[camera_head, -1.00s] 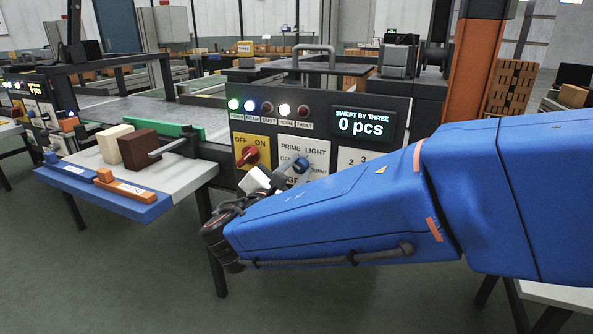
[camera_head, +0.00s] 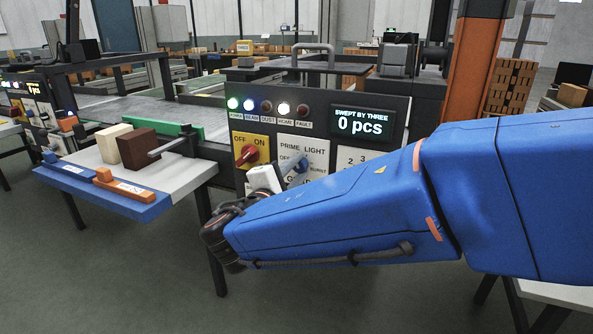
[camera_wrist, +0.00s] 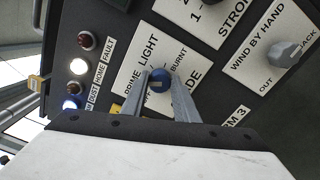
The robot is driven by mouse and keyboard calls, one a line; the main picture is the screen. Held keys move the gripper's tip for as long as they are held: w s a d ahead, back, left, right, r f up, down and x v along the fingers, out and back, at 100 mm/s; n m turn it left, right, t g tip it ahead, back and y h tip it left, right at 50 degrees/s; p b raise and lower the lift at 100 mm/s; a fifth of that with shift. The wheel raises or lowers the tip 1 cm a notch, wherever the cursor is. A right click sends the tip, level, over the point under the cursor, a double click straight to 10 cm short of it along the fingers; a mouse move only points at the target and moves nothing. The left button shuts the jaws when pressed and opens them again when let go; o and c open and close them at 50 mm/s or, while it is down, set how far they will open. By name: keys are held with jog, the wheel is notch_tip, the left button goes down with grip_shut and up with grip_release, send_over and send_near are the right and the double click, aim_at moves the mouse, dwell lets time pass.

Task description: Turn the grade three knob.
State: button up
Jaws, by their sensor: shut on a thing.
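The grade knob (camera_wrist: 159,80) is a small blue knob on a white plate (camera_wrist: 139,57) marked PRIME, LIGHT, BURNT and a fourth, partly covered word. My gripper (camera_wrist: 161,84) has its two grey fingers shut on the knob, one on each side. In the head view the blue knob (camera_head: 300,165) shows only in part, beside the white body of my gripper (camera_head: 265,178). My blue arm covers the lower part of the plate. Exactly which word the knob points at, I cannot tell.
A red OFF/ON knob (camera_head: 247,154) on a yellow plate sits just left. The display (camera_head: 362,123) reads "SWEPT BY THREE 0 pcs". A grey WIND BY HAND knob (camera_wrist: 286,53) is nearby. A cream block (camera_head: 112,145) and brown block (camera_head: 138,148) stand on the side table.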

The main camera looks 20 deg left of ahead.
dwell(0.3)
jog(key=o, duration=1.1)
jog(key=shift+c, duration=0.2)
jog(key=s+a, duration=0.1)
jog(key=s, duration=1.6)
jog(key=shift+s+a, duration=0.2)
